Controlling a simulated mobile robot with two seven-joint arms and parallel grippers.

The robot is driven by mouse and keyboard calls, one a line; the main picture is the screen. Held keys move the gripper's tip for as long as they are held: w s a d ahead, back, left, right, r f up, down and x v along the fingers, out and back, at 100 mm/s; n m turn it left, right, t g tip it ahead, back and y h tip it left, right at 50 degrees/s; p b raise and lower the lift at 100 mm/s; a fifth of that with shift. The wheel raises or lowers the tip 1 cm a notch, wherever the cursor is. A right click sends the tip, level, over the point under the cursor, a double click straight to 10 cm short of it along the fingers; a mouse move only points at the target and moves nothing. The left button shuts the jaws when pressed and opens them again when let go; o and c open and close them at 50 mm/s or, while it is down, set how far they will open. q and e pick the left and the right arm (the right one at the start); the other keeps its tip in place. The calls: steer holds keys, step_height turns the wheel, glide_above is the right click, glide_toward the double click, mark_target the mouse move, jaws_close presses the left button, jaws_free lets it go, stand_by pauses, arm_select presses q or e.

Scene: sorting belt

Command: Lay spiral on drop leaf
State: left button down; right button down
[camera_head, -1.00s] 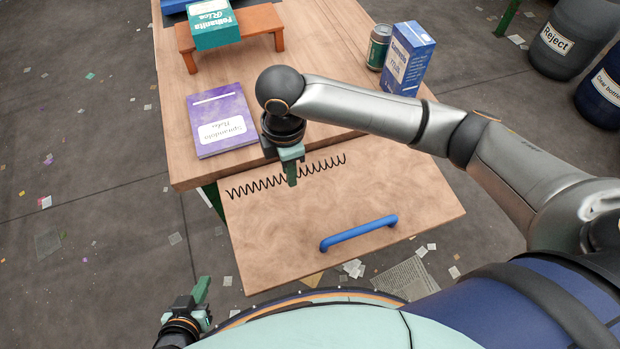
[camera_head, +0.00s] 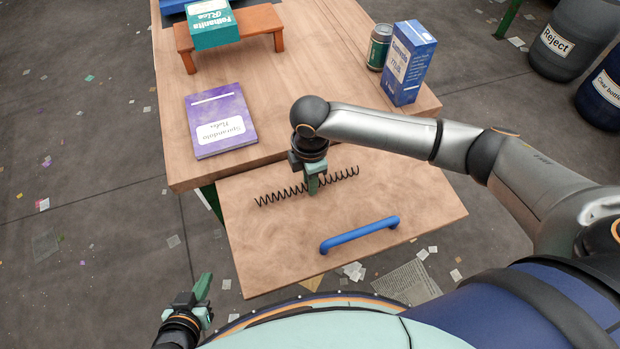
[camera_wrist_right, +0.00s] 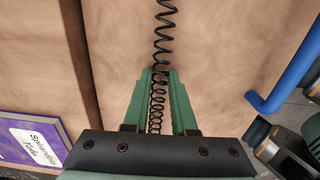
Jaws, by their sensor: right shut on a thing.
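The black spiral (camera_head: 280,195) lies lengthwise over the drop leaf (camera_head: 270,250), the lower wooden panel at the table's front with a blue handle. My right gripper (camera_head: 312,188) is shut on the spiral near its middle, fingers pointing down. In the right wrist view the spiral (camera_wrist_right: 165,40) runs between the green fingers (camera_wrist_right: 157,95) and out beyond them. I cannot tell whether the spiral touches the leaf or is just above it. My left gripper (camera_head: 200,300) is at the lower left, away from the leaf; its jaw opening is unclear.
The blue handle (camera_head: 360,234) stands up from the leaf's front part. On the table are a purple notebook (camera_head: 221,120), a teal box (camera_head: 211,25) on a small wooden stand (camera_head: 262,22), a green can (camera_head: 379,47) and a blue carton (camera_head: 408,62). The leaf's front left is clear.

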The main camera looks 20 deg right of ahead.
steer(key=shift+f, duration=0.1)
steer(key=c, duration=0.7)
jaws_free()
step_height(320, 180, up, 12)
steer(key=shift+s+r+p, duration=0.1)
steer(key=shift+r+p, duration=0.05)
steer(key=shift+p, duration=0.8)
